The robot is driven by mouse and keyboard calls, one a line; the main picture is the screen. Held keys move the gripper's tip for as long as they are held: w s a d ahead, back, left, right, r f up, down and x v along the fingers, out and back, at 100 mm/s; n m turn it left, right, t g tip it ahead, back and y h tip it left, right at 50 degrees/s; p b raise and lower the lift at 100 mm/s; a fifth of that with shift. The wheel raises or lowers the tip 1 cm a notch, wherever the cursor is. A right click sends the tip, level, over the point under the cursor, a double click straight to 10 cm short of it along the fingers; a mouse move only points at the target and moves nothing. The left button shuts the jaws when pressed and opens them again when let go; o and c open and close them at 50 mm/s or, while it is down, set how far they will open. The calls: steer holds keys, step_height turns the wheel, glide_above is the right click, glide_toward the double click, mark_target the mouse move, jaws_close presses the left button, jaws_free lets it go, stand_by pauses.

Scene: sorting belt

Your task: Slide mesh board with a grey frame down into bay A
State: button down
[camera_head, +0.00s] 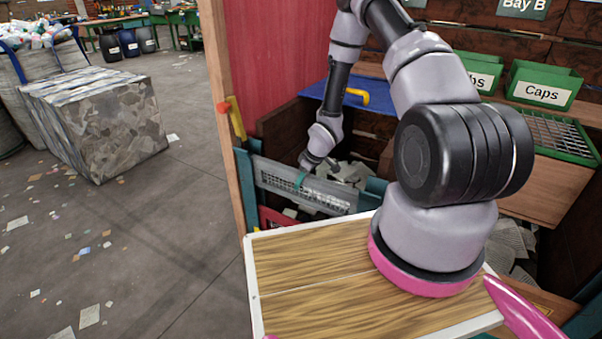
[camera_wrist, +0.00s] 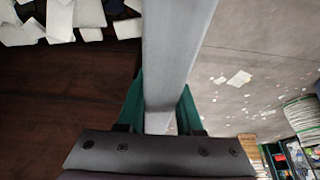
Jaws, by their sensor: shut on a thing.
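The mesh board with a grey frame (camera_head: 265,181) spans the front of a wooden bay, which I take to be bay A, between a teal post (camera_head: 246,172) on the left and a teal post (camera_head: 373,192) on the right. It stands on edge. I cannot tell whether its ends sit in the posts' slots. My gripper (camera_head: 302,180) is shut on the board's top edge near its middle. In the wrist view the grey frame (camera_wrist: 172,60) runs between my green fingers (camera_wrist: 160,115). No bay A label shows.
Paper scraps (camera_head: 350,174) lie inside the bay behind the board. A red part (camera_head: 275,218) shows below it. A yellow-and-red handle (camera_head: 234,116) is on the wooden post at left. A green Caps bin (camera_head: 543,86) stands at right. The floor at left is open, beyond it a paper bale (camera_head: 95,120).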

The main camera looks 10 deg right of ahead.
mark_target(311, 199)
step_height(311, 199, down, 11)
steer(key=shift+r, duration=0.15)
stand_by(0.4)
steer(key=shift+f, duration=0.65)
steer(key=shift+c, duration=2.4)
jaws_free()
steer(key=v, duration=1)
steer(key=shift+s+d+r, duration=0.1)
steer(key=shift+d+r, duration=0.05)
steer(key=shift+r, duration=0.25)
